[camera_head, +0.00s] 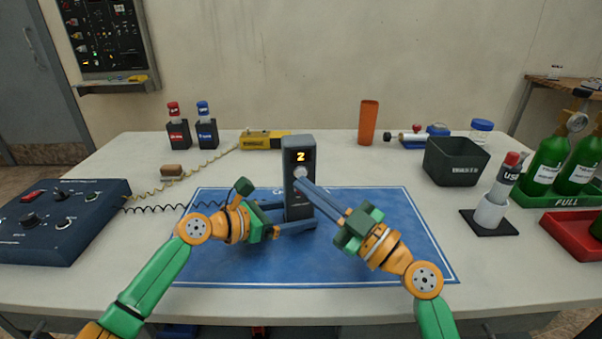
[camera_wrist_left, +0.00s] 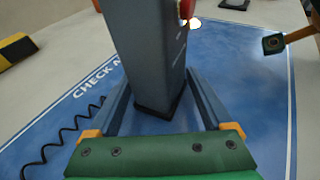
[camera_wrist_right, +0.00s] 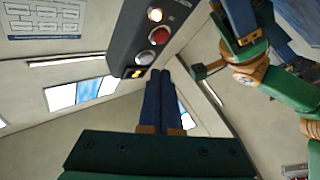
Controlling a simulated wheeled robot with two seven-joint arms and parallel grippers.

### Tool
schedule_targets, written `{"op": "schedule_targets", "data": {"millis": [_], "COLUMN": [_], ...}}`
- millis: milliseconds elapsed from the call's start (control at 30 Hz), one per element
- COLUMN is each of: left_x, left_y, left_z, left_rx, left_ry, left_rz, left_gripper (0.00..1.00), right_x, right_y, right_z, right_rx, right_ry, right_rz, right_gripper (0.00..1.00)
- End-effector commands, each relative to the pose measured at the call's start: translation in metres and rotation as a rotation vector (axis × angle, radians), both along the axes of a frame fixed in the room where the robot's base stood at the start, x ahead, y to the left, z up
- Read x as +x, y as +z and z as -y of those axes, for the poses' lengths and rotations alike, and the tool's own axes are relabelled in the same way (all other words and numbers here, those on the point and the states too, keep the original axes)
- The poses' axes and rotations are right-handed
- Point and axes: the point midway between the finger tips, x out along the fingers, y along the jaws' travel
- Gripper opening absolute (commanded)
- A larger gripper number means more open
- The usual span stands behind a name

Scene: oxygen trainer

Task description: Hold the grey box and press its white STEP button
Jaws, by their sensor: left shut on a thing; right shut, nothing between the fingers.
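The grey box (camera_head: 298,202) stands upright over the blue mat (camera_head: 350,262), its display showing a lit 2. My left gripper (camera_head: 297,212) is shut on its lower part, with one finger on each side, as the left wrist view shows around the box (camera_wrist_left: 150,50). A whitish round button (camera_head: 300,171) sits below the display. My right gripper (camera_head: 299,183) is shut and empty, its tips at the front face just below that button. I cannot tell whether they touch. The right wrist view shows a red round part (camera_wrist_right: 160,36) and a lit lamp (camera_wrist_right: 155,14) on the box.
A dark blue control panel (camera_head: 62,220) with a coiled cord lies left. A yellow device (camera_head: 265,140) and two bottles stand behind. A black bin (camera_head: 456,163), a white holder (camera_head: 489,213) and green bottles (camera_head: 548,165) stand right. The front of the mat is clear.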

Motion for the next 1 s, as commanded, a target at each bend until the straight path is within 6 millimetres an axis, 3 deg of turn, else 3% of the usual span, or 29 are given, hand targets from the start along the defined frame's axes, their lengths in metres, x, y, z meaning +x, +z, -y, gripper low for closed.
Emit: {"op": "schedule_targets", "data": {"millis": [1000], "left_x": [-0.0001], "left_y": [-0.0003], "left_z": [0.0001], "left_rx": [0.000], "left_ry": [0.000], "left_rz": [-0.001], "left_gripper": [0.53], "right_x": [0.0097], "right_y": [0.0004], "right_z": [-0.0013], "right_rx": [0.000], "right_ry": [0.000], "right_rz": [0.000], "right_gripper": [0.00]}}
